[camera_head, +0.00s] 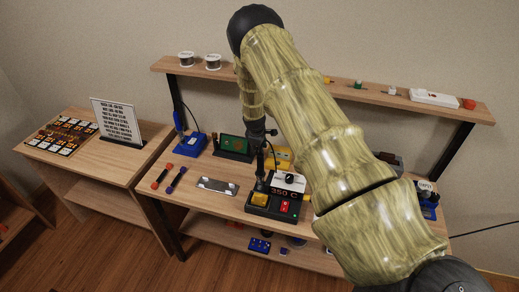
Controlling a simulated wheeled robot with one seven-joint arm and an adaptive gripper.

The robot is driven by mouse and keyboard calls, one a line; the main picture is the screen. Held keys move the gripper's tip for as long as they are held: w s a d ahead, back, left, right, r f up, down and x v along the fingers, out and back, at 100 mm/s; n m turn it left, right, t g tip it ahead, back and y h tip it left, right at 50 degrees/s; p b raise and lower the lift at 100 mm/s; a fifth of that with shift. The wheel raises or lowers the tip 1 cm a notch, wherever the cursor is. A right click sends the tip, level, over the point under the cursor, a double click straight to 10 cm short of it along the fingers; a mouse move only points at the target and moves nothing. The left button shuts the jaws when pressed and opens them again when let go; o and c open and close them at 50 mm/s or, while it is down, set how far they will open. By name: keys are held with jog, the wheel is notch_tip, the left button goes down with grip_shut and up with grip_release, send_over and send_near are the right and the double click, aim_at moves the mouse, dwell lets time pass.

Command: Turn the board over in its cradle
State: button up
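A green board (232,142) stands tilted in a black cradle (235,157) towards the back of the workbench, left of my arm. My gripper (260,160) hangs below my forearm, just right of the cradle. It is small and dark here, and its fingers cannot be made out against the dark items behind it. I see no contact between my gripper and the board. The board's rear face is hidden.
A blue stand (192,143) is left of the cradle. A metal tray (217,186) and two screwdrivers (169,178) lie in front. A shelf (345,88) runs behind.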

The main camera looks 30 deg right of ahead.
jog(key=shift+f+b, duration=0.15)
jog(key=shift+b, duration=0.15)
jog(key=h+b, duration=0.1)
jog(key=b, duration=0.1)
jog(key=t+h+b, duration=0.1)
jog(key=b, duration=0.1)
jog(key=t+b, duration=0.1)
jog(key=b, duration=0.1)
jog(key=shift+s+a+f+h, duration=0.15)
jog(key=shift+a+f+h, duration=0.1)
jog(key=shift+h, duration=0.15)
jog(key=shift+t+h+b, duration=0.3)
jog(key=shift+t+b, duration=0.1)
jog(key=shift+b, duration=0.45)
jog(key=shift+r+b, duration=0.1)
jog(key=shift+b, duration=0.4)
jog(key=shift+r+t+h+b, duration=0.15)
jog(key=shift+t+h+b, duration=0.15)
jog(key=shift+t+b, duration=0.1)
jog(key=o, duration=1)
jog(key=shift+s+a+r, duration=0.1)
jog(key=v, duration=1.1)
jog(key=shift+s+a+r, duration=0.1)
jog(key=shift+a+r, duration=0.1)
jog(key=shift+r, duration=0.05)
